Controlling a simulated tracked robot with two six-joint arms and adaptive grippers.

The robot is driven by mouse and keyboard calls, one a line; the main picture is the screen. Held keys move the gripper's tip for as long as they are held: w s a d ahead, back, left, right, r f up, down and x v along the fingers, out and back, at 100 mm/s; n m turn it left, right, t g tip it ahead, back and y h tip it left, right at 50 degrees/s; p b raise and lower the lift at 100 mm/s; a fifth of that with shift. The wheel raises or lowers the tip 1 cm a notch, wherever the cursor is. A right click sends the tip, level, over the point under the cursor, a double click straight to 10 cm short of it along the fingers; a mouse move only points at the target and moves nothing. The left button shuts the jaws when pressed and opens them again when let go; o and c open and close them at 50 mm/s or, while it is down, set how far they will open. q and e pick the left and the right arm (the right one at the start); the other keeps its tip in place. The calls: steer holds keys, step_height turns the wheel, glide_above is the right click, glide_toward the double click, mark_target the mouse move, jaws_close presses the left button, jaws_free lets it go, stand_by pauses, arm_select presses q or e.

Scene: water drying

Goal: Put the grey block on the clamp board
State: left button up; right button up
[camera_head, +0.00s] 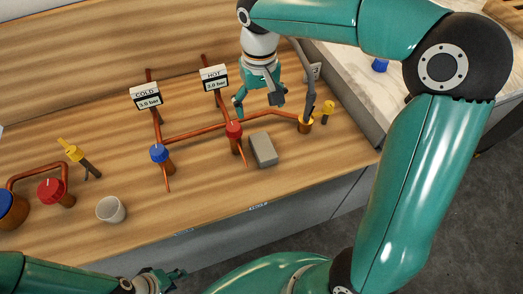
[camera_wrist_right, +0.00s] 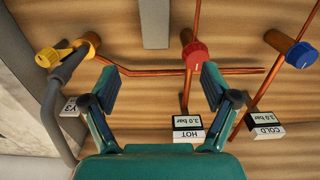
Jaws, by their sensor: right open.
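The grey block (camera_head: 263,149) lies on the wooden counter, to the right of the red-knobbed tap. In the right wrist view the block (camera_wrist_right: 154,22) shows at the top edge, partly cut off. My right gripper (camera_head: 257,104) is open and empty above the pipework, behind the block and apart from it. Its spread fingers (camera_wrist_right: 160,72) also show in the right wrist view. My left gripper (camera_head: 168,280) is at the bottom edge, in front of the counter; its jaw opening is unclear. I cannot make out which surface is the clamp board.
Copper pipes with a blue tap (camera_head: 159,153), a red tap (camera_head: 234,130) and a yellow-topped valve (camera_head: 305,124) stand around the block. COLD (camera_head: 145,96) and HOT (camera_head: 214,78) gauges stand behind. A white cup (camera_head: 111,210) is at left. The counter's front right is clear.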

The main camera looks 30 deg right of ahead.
step_height(320, 180, down, 2)
glide_toward(263, 145)
steer(key=f, duration=0.5)
steer(key=shift+a+f, duration=0.15)
steer(key=shift+a, duration=0.2)
steer(key=shift+s+d+f, duration=0.1)
steer(key=shift+d+f, duration=0.05)
steer(key=shift+f, duration=1.2)
steer(key=shift+d+f, duration=0.15)
steer(key=shift+f, duration=1.15)
steer(key=c, duration=1.4)
steer(key=shift+r, duration=0.2)
